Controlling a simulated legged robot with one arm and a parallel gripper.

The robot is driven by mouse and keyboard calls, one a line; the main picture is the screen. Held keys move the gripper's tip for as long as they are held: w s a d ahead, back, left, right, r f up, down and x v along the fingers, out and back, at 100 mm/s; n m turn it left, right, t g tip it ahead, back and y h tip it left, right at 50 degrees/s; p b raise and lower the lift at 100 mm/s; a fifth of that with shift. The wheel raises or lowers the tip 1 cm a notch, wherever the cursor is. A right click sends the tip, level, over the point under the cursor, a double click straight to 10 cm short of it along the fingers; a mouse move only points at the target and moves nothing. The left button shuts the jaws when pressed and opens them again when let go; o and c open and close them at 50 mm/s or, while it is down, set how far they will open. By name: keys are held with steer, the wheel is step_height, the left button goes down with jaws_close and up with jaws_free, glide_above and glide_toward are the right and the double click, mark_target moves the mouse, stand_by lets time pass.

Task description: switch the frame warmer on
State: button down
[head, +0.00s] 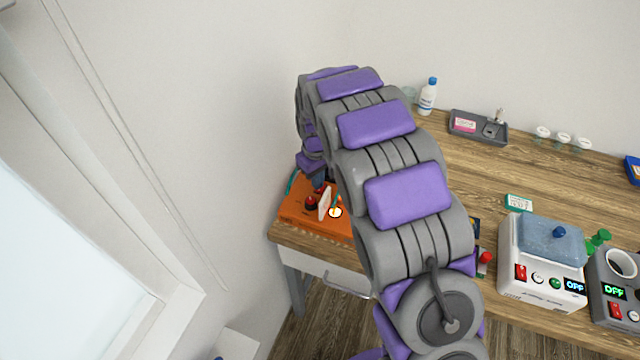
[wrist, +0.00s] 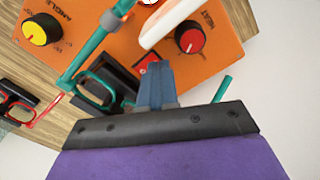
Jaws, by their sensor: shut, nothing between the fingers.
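An orange unit (head: 295,211) sits at the left end of the desk, partly hidden by my arm. In the wrist view its orange top (wrist: 225,50) has a red HEAT knob (wrist: 189,38) and a yellow ANGLE knob (wrist: 40,30). A small red rocker switch (wrist: 147,67) sits between them, near a black part. My gripper (wrist: 154,66) is shut and empty, its blue-grey tips right at the switch and covering part of it. I cannot tell whether they touch, or which way the switch is set. The head view mostly hides my gripper behind the arm.
A white paddle (wrist: 170,22) and a teal rod (wrist: 95,52) are close to the fingers. At the desk's right stand a white unit (head: 540,290) and a grey unit (head: 602,285), both reading OFF. A wall is close behind.

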step_height(320, 180, up, 5)
steer(key=shift+f+p, duration=0.2)
steer(key=shift+p, duration=0.65)
steer(key=s+d+r+m, duration=0.2)
steer(key=s+d+r, duration=0.35)
steer(key=s, duration=0.25)
steer(key=s+d+r+m, duration=0.2)
steer(key=s+d+r, duration=0.35)
steer(key=s, duration=0.25)
steer(key=s+d+m+g, duration=0.1)
steer(key=s+d+m, duration=0.1)
steer(key=s, duration=1)
steer(key=s+d+m, duration=0.2)
steer(key=s+d, duration=0.1)
steer(key=s, duration=0.9)
steer(key=shift+d+g, duration=0.2)
steer(key=shift+g, duration=0.2)
